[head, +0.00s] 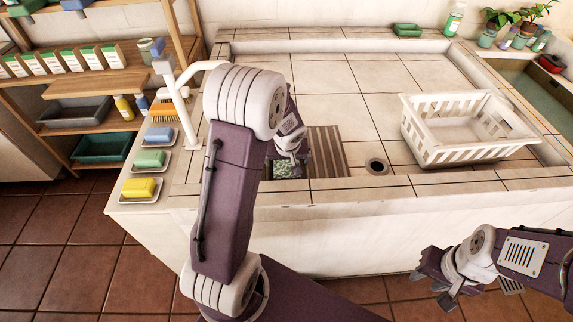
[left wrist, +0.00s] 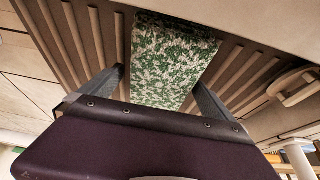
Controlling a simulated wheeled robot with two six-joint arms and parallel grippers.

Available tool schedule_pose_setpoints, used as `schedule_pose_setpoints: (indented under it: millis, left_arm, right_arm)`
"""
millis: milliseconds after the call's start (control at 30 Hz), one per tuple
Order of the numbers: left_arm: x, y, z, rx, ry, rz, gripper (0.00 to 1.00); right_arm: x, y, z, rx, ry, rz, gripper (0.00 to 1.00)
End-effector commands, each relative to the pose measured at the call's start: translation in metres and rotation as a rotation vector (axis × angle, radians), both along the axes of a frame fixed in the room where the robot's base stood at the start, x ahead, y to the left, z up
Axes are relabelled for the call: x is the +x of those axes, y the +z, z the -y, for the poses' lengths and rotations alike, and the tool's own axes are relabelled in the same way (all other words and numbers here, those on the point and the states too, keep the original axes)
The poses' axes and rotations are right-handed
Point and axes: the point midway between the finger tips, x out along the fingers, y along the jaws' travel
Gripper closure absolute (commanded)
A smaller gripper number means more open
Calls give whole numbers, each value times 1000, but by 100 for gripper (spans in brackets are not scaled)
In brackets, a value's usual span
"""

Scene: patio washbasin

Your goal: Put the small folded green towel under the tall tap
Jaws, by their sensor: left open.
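The small folded green towel (head: 286,170), mottled green and white, lies on the ribbed slats (head: 328,150) at the near left of the basin. The left wrist view shows it (left wrist: 172,62) flat across the slats, between the fingers. My left gripper (head: 290,152) is open just above it; the fingers (left wrist: 158,92) stand at either side, and contact cannot be told. The tall white tap (head: 181,100) stands on the basin's left ledge; my left arm hides its spout end. My right gripper (head: 436,286) is empty and looks open, outside the basin at lower right.
Sponges on dishes, yellow (head: 142,188), green (head: 150,159) and blue (head: 159,134), and an orange brush (head: 163,110) line the left ledge. A white slatted basket (head: 465,150) stands in the basin at right, near a drain hole (head: 377,166). The tiled middle is clear.

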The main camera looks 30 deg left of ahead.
Motion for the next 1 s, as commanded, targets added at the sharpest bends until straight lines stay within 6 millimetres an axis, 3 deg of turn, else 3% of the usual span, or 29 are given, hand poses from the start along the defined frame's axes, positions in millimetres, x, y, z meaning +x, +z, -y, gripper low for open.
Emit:
schedule_pose_setpoints:
  millis: [233, 500, 533, 567, 800, 1000]
  left_arm:
    - [1, -2, -1, -1, 1, 2, 0]
    - [1, -2, -1, 0, 0, 1, 75]
    - [2, -2, -1, 0, 0, 2, 76]
    - [2, -2, -1, 0, 0, 2, 84]
    - [2, 4, -1, 0, 1, 3, 84]
    - [3, 38, -1, 1, 1, 8, 84]
  right_arm:
    - [0, 0, 0, 0, 0, 0, 64]
    - [0, -1, 0, 0, 0, 0, 64]
    - [0, 0, 0, 0, 0, 0, 64]
    - [0, 0, 0, 0, 0, 0, 64]
    - [0, 3, 0, 0, 0, 0, 64]
    - [0, 21, 0, 0, 0, 0, 64]
